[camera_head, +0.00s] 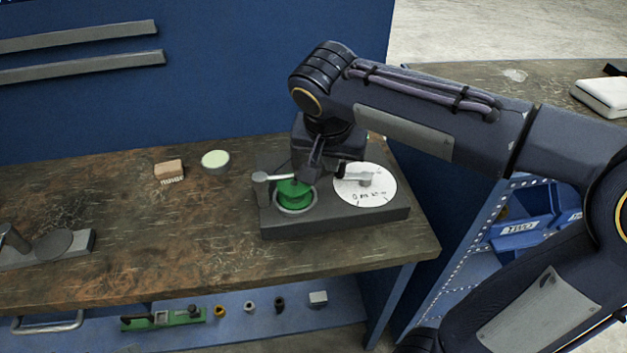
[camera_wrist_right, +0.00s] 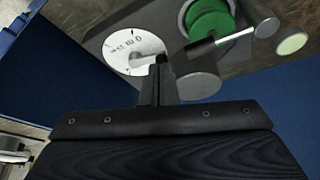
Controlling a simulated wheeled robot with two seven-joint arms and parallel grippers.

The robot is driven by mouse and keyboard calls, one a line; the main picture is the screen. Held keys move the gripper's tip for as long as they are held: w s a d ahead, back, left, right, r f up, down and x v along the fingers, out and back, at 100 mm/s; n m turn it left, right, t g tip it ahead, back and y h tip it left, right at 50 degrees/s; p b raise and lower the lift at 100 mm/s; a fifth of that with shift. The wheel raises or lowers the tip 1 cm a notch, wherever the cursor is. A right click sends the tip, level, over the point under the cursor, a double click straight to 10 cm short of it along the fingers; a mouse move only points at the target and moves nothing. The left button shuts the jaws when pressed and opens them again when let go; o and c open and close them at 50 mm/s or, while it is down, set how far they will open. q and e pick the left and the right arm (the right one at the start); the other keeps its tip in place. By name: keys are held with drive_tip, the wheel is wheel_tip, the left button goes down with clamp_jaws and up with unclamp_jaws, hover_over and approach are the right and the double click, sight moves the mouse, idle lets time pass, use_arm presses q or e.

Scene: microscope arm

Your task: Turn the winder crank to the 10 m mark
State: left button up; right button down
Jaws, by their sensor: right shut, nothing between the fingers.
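The winder is a dark grey block (camera_head: 335,222) on the bench, with a green spool (camera_head: 291,192) at its left and a white dial (camera_head: 378,192) at its right. The dial also shows in the right wrist view (camera_wrist_right: 122,58); its marks are too small to read surely. A silver crank arm (camera_wrist_right: 226,41) crosses the green spool, with a round knob (camera_head: 261,178) at its left end in the head view. My right gripper (camera_wrist_right: 160,62) is shut and empty, pointing down over the winder beside the crank and partly hiding spool and dial. My left gripper is out of view.
A wooden brush (camera_head: 169,169) and a pale round tin (camera_head: 215,161) stand left of the winder. A grey device (camera_head: 45,248) sits at the bench's left. Small parts lie on the blue shelf (camera_head: 345,318) below. The bench (camera_head: 150,235) between is clear.

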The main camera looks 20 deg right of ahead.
approach(338, 174)
drive_tip(key=f, duration=0.1)
drive_tip(key=s+a+f, duration=0.1)
drive_tip(key=f, duration=0.1)
drive_tip(key=s+f, duration=0.1)
drive_tip(key=f, duration=0.1)
drive_tip(key=shift+s+a+f, duration=0.15)
drive_tip(key=shift+f, duration=0.05)
drive_tip(key=w+d, duration=0.2)
drive_tip(key=shift+w+r+p, duration=0.1)
drive_tip(key=shift+w+p, duration=0.25)
drive_tip(key=shift+p, duration=0.05)
drive_tip(key=shift+w+d, duration=0.2)
drive_tip(key=shift+w, duration=0.1)
drive_tip(key=shift+w, duration=0.1)
drive_tip(key=shift+w+m, duration=0.15)
drive_tip(key=shift+m, duration=0.25)
drive_tip(key=shift+w+m+b, duration=0.2)
drive_tip(key=shift+m+b, duration=0.1)
drive_tip(key=shift+b, duration=0.1)
